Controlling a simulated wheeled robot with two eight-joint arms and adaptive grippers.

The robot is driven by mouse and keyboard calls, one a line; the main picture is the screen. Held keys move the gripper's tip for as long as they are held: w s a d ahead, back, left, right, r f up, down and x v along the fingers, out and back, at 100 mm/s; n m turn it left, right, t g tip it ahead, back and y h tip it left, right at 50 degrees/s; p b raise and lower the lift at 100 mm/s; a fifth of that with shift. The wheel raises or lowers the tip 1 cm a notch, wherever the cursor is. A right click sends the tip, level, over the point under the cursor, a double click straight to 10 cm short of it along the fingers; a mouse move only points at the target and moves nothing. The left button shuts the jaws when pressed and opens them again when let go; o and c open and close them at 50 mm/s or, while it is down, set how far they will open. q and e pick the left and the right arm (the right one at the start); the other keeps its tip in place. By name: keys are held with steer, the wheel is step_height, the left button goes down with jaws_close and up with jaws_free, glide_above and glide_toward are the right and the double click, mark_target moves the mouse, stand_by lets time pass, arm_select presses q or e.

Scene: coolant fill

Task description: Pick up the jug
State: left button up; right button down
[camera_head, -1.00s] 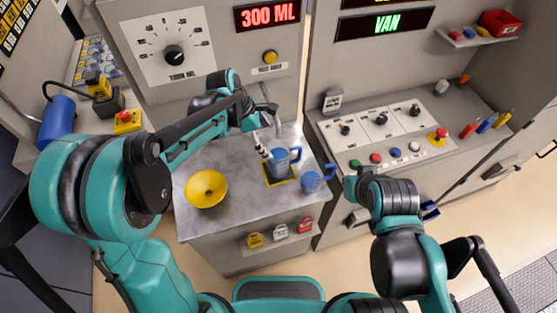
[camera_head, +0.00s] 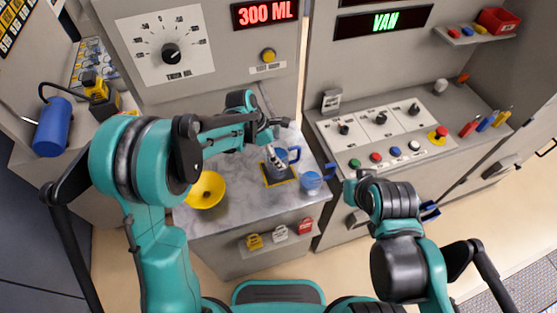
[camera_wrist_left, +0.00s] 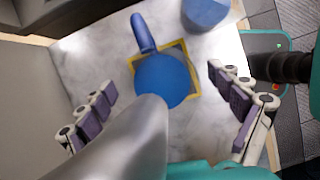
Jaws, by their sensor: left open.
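A blue jug (camera_head: 294,155) with a side handle stands on a dark pad with a yellow border (camera_head: 267,180) on the grey marble-look counter. My left gripper (camera_head: 275,160) is at the jug, partly covering it. In the left wrist view the jug (camera_wrist_left: 162,80) lies between the two spread fingers, with space on both sides, and its handle points up the picture. A silver pipe (camera_wrist_left: 140,135) covers part of that view below the jug. My left gripper is open and empty. My right arm's end (camera_head: 352,188) is right of the counter; its fingers are not clear.
A second blue vessel (camera_head: 311,180) with a handle stands just right of the pad; it also shows in the left wrist view (camera_wrist_left: 205,12). A yellow bowl (camera_head: 206,190) stands at the left. Coloured tags (camera_head: 279,233) hang on the counter front. A button console (camera_head: 385,145) is to the right.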

arm_select(q)
steer(key=c, duration=2)
